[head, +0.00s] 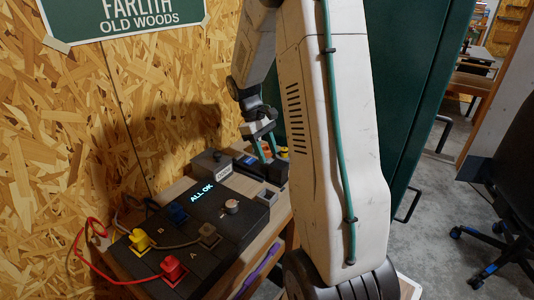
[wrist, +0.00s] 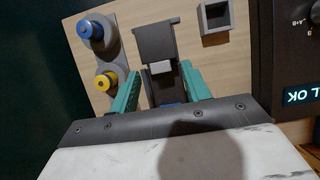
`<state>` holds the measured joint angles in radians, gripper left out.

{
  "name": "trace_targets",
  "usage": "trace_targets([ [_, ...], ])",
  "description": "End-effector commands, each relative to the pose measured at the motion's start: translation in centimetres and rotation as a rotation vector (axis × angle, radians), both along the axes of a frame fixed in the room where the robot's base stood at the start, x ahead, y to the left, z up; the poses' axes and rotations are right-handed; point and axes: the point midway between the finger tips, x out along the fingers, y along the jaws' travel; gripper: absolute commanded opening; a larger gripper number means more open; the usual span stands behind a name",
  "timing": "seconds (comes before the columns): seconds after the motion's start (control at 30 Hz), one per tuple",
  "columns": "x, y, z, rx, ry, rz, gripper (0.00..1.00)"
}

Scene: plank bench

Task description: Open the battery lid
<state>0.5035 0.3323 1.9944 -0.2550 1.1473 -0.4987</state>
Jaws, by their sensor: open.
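My gripper (head: 267,155) is open, with teal fingers pointing down at the back right of the bench. In the wrist view the fingers of my gripper (wrist: 161,70) stand on either side of a dark box, which I take to be the battery box (wrist: 155,38). A light grey tab (wrist: 161,67) on it lies between the fingertips, with visible gaps at both sides. A bit of blue (wrist: 170,104) shows lower down between the fingers. Whether the lid is open or closed is unclear. In the head view the dark box (head: 272,172) is partly hidden by my gripper and arm.
A small grey square holder (wrist: 216,20) is right of the box. Blue (wrist: 90,30) and yellow (wrist: 105,80) round parts are left of it.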

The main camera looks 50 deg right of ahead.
Motion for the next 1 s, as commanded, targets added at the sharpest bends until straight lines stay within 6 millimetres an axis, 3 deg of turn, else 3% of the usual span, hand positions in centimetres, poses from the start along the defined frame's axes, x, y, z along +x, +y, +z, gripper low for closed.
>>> trace_targets([
  [0.37,-0.37,-0.05,-0.84,0.001,0.0,0.0,0.47],
  [0.53,-0.37,-0.06,-0.82,0.001,0.0,-0.001,0.03],
  [1.0,-0.94,-0.17,-0.14,0.011,-0.085,-0.003,0.02],
])
